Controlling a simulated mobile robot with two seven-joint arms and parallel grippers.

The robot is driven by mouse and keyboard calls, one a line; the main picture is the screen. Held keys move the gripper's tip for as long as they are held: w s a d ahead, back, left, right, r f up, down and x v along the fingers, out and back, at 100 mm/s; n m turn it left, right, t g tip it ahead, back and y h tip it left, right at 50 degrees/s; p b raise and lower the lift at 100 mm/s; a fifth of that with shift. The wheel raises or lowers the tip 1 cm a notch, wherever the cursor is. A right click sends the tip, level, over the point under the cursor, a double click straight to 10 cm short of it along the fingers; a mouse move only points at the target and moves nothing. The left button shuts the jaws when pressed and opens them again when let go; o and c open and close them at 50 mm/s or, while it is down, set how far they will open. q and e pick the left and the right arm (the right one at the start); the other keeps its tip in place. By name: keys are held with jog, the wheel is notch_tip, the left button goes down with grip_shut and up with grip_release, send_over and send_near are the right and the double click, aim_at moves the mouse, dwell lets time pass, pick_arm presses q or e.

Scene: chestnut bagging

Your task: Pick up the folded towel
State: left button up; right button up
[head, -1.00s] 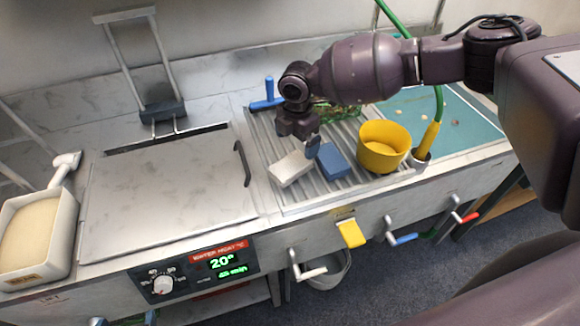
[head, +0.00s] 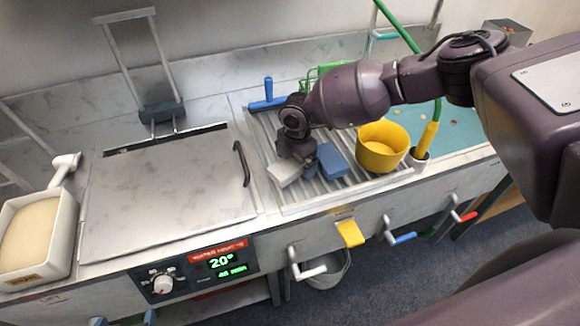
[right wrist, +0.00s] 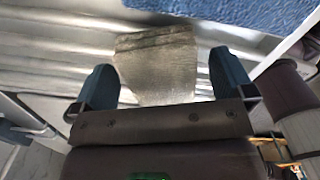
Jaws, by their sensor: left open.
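The pale folded towel (head: 283,173) lies on the ribbed metal drainer, partly covered by my right gripper (head: 298,164) in the head view. In the right wrist view the towel (right wrist: 155,62) lies between the two blue fingers of the right gripper (right wrist: 163,84). Those fingers are spread, with a gap visible at each side of the towel. My left gripper (head: 124,321) shows only as two blue fingertips, apart, at the bottom left edge of the head view. It is far from the towel.
A blue block (head: 334,161) lies close to the towel's right. A yellow bowl (head: 381,150) and a yellow-handled hose (head: 427,139) stand further right. A blue-handled tool (head: 268,95) lies behind. A closed metal lid (head: 165,190) with a dark handle is to the left.

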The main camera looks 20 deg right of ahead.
jog(key=c, duration=1)
jog(key=shift+c, duration=0.2)
notch_tip(320, 180, up, 20)
